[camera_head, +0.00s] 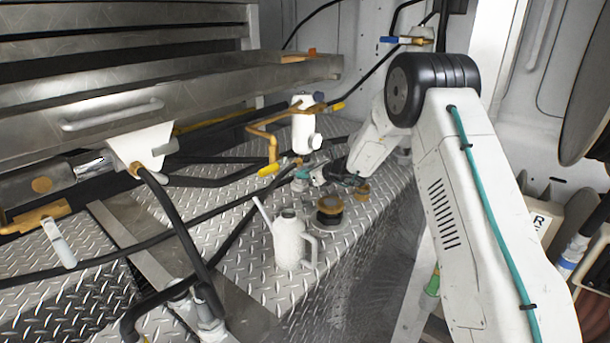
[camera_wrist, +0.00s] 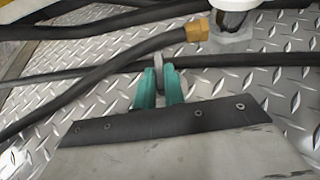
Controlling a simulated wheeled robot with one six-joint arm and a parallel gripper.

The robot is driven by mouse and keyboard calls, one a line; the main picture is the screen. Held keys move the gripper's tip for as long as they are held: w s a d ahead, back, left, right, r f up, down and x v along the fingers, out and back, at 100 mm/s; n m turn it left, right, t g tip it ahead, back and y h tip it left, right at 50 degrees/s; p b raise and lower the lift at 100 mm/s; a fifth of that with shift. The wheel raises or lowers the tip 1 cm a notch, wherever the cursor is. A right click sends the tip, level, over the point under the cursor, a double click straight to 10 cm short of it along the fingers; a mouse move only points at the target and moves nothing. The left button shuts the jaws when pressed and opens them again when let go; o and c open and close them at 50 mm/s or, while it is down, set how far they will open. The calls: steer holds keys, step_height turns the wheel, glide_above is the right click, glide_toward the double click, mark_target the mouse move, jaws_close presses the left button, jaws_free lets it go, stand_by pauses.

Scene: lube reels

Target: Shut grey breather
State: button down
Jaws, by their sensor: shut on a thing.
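My gripper (camera_wrist: 160,88) has two green fingers closed on a thin upright grey piece (camera_wrist: 159,72) in the wrist view. It looks like the handle of the grey breather, but its lower part is hidden between the fingers. I cannot tell how far it is turned. In the head view my gripper (camera_head: 301,178) is low over the tread-plate floor, left of my arm's end, beneath a white canister (camera_head: 305,128). The grey piece is too small to make out there.
A white oil can (camera_head: 289,243) and a dark round pot (camera_head: 329,209) stand in front of my gripper. A brass fitting (camera_wrist: 198,30) on a hose lies beyond the fingers. Black hoses cross the floor.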

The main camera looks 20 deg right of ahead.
steer(key=shift+s+a+m+t+h, duration=0.1)
steer(key=shift+a+m+t+h, duration=0.3)
steer(key=shift+m+h, duration=0.7)
steer(key=shift+s+a+m+t+h, duration=0.1)
steer(key=shift+m+t+h, duration=0.5)
steer(key=shift+m+h, duration=0.5)
steer(key=c, duration=1.5)
jaws_free()
steer(key=shift+s+d, duration=0.1)
steer(key=v, duration=0.7)
steer(key=shift+s+r, duration=0.2)
steer(key=shift+s, duration=0.15)
